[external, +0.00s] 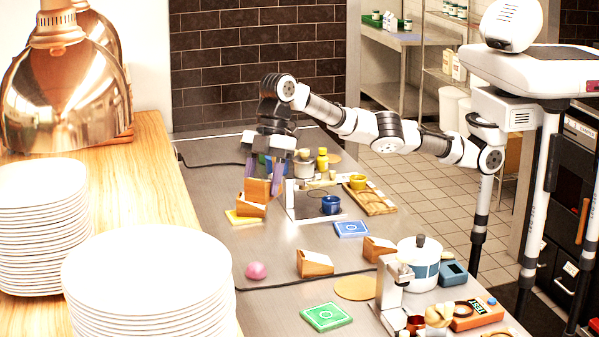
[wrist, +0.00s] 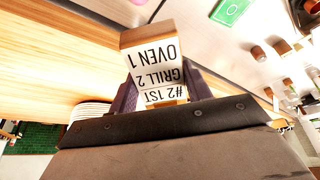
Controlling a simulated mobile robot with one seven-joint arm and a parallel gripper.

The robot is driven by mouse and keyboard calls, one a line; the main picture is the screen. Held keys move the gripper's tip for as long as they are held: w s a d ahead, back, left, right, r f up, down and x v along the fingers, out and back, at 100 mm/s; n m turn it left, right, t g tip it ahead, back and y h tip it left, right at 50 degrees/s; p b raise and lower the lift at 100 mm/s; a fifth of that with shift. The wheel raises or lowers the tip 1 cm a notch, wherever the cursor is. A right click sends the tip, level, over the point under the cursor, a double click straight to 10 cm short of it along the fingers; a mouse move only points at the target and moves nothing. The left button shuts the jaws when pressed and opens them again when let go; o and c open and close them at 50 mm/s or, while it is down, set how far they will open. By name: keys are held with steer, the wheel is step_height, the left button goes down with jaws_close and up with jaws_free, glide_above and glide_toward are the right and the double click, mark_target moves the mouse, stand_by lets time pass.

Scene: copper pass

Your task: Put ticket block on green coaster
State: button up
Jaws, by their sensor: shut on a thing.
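My gripper (external: 264,180) is at the far left part of the counter, pointing down, its purple fingers shut on a wooden ticket block (external: 257,190). In the wrist view the held ticket block (wrist: 155,60) shows a white label reading OVEN 1 and GRILL 2, between the fingers. Just under it, a second wooden piece with a white slanted face (external: 251,207) shows over the yellow coaster (external: 240,218); I cannot tell whether they touch. The green coaster (external: 326,317) lies bare at the front of the counter, and it also shows at the wrist view's top (wrist: 230,10).
Two more wooden ticket blocks (external: 314,264) (external: 379,248) stand mid-counter. A pink lump (external: 256,271), blue coaster (external: 352,229) and tan disc (external: 355,288) lie nearby. A white pot (external: 420,262) and metal stand (external: 392,290) stand right of the green coaster. Plates (external: 150,275) are stacked left.

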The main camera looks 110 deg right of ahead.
steer(key=s+a+n, duration=0.1)
steer(key=s+a, duration=0.3)
steer(key=a, duration=0.3)
steer(key=s+a+n+g+b, duration=0.1)
steer(key=s+a+n, duration=0.15)
steer(key=a, duration=0.45)
steer(key=s+a+n, duration=0.1)
steer(key=s+a, duration=0.4)
steer(key=a, duration=0.1)
steer(key=b, duration=0.2)
glide_above(339, 318)
steer(key=d, duration=0.2)
steer(key=shift+g+y, duration=0.3)
steer(key=f, duration=1.5)
steer(key=shift+s+a, duration=0.15)
steer(key=shift+s, duration=0.15)
steer(key=shift+f, duration=2.35)
steer(key=shift+f, duration=0.1)
steer(key=o, duration=0.6)
steer(key=shift+f, duration=0.1)
steer(key=o, duration=0.4)
steer(key=shift+o, duration=0.2)
steer(key=b+v, duration=0.1)
steer(key=v, duration=1.1)
steer(key=shift+b, duration=0.35)
